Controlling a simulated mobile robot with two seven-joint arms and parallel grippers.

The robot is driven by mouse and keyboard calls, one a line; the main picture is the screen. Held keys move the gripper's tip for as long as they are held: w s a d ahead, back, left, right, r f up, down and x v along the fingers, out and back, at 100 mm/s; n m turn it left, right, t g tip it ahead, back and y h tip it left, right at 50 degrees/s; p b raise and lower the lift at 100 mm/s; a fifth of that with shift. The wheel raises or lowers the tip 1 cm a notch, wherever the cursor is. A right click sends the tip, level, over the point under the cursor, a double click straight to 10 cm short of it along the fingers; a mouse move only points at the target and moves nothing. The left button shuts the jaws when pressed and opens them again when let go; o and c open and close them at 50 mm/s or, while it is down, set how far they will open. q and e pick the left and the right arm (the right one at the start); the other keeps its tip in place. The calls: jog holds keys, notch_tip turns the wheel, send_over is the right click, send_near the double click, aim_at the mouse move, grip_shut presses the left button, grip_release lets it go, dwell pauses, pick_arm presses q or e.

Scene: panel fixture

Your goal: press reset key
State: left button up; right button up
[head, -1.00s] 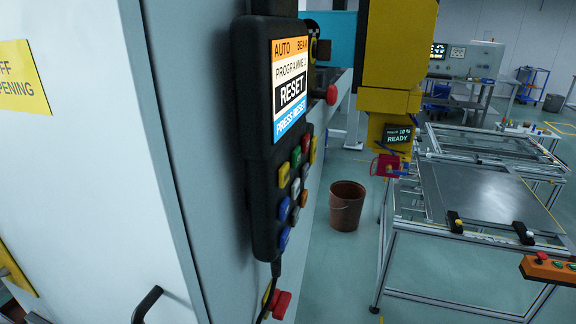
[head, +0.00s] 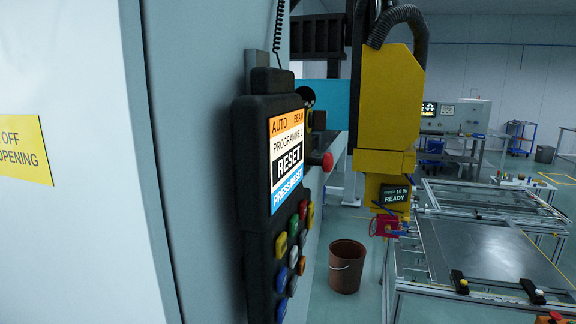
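A dark handheld control pendant (head: 254,170) hangs on the side of the grey cabinet, seen at a steep angle. Its screen (head: 287,160) reads AUTO, BEAM, PROGRAMME, RESET and PRESS RESET. Below the screen are several coloured keys: a yellow key (head: 281,245), a red key (head: 303,209), a green key (head: 294,224) and a blue key (head: 281,280) among them. I cannot read any label on the keys, so I cannot tell which is the reset key. The pendant's lower end is cut off by the frame. Neither of my grippers is in view.
A red mushroom button (head: 327,161) sticks out beyond the pendant. A yellow machine head (head: 388,100) with a small READY display (head: 394,195) stands behind. A brown bucket (head: 346,266) is on the floor beside a metal frame table (head: 490,250). Floor shows between cabinet and table.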

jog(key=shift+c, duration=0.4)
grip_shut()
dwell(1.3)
